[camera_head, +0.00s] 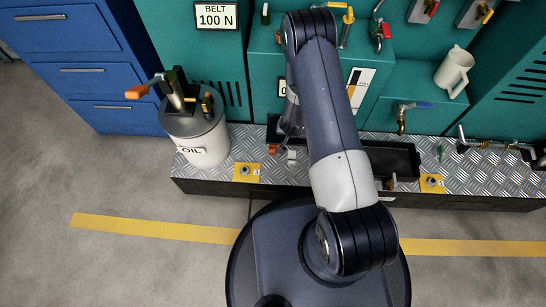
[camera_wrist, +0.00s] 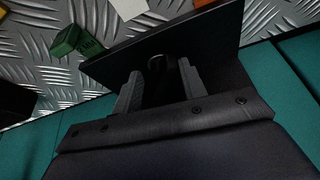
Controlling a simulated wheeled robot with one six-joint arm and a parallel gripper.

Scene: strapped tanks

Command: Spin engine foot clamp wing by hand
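Two yellow plates, each with a small grey fitting, lie on the diamond-plate ledge in the head view: a left plate (camera_head: 240,178) and a right plate (camera_head: 425,189). I cannot tell whether either is the engine foot clamp, and no wing is clear. My gripper (camera_head: 290,132) is partly hidden by my arm, over the black tray's left end and right of the left plate. In the wrist view my gripper (camera_wrist: 160,90) has its two grey fingers apart. A dark curved shape (camera_wrist: 159,66) shows between them; I cannot tell whether they touch it.
A black tray (camera_head: 405,160) lies along the ledge. A white oil can (camera_head: 205,150) with an orange-handled pump stands at left. A brass tap (camera_head: 401,120), a cream jug (camera_head: 453,72) and teal cabinets stand behind. A green block (camera_wrist: 75,41) shows in the wrist view. The front floor is clear.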

